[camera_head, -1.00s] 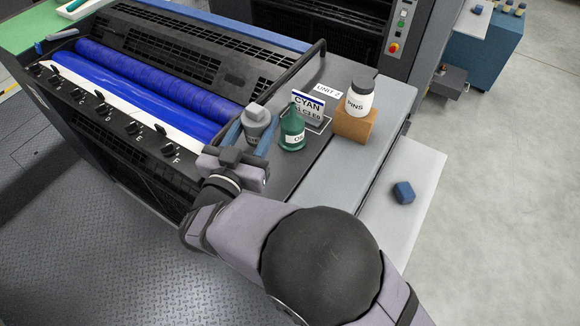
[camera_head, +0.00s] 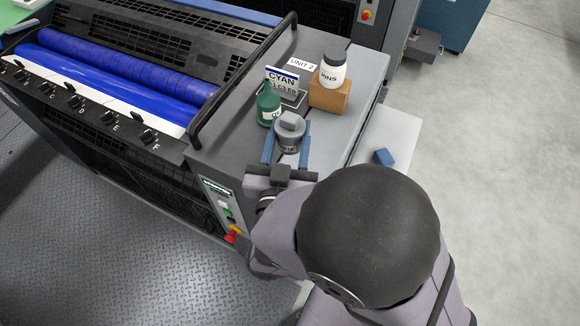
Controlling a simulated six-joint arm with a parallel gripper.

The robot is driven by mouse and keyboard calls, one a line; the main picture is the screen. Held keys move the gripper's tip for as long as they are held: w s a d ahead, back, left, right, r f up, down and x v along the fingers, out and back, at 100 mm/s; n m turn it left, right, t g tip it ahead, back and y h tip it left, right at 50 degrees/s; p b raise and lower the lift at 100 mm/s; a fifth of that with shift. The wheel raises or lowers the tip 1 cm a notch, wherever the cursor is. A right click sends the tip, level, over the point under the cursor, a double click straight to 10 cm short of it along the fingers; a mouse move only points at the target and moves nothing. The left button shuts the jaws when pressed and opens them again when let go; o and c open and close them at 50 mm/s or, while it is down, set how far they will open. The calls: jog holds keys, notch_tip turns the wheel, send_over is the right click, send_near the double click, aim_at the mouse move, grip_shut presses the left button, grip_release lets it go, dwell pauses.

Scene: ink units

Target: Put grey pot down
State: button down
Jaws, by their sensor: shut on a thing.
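The grey pot (camera_head: 290,130) has a grey lid and a label that is partly hidden. It is upright over the grey side top (camera_head: 335,122) of the printing unit, in front of the green bottle. My gripper (camera_head: 286,150) is shut on the pot, with one blue finger on each side of it. I cannot tell whether the pot's base touches the surface.
The green bottle (camera_head: 268,104) stands close behind the pot on its left. The CYAN sign (camera_head: 283,82) is behind them. A white PINS jar (camera_head: 333,68) sits on a wooden block (camera_head: 330,95). A black rail (camera_head: 240,85) borders the blue rollers. Free surface lies right of the pot.

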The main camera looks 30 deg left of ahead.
aim_at(290, 150)
jog(key=shift+f+p, duration=0.45)
jog(key=shift+f, duration=2.6)
jog(key=shift+f+p, duration=0.3)
jog(key=shift+f, duration=1.6)
jog(key=shift+f, duration=0.15)
jog(key=c, duration=1)
grip_release()
